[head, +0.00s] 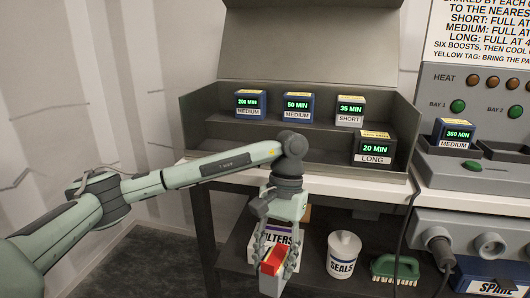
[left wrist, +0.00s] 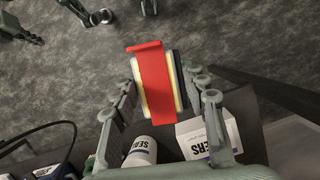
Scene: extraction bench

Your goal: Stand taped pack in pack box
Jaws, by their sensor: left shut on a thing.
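The taped pack, with a red band around it, hangs in my left gripper (head: 275,266) in front of the bench, below the bench top. In the left wrist view the taped pack (left wrist: 156,85) sits between the two fingers, its red tape (left wrist: 152,90) facing the camera and one tape end sticking out sideways. My left gripper is shut on it. The grey pack box (head: 220,147) stands open on the bench above and behind the gripper. Three packs stand in its back row; a 20 MIN LONG pack (head: 373,149) stands front right. The box's front left shows bare.
On the lower shelf are a FILTERS carton (head: 287,238), a white SEALS tub (head: 343,258) and a green brush (head: 396,268). The charger (head: 471,170) stands right of the box, with a 360 MIN pack (head: 454,135) in one bay. A dark cable hangs between them.

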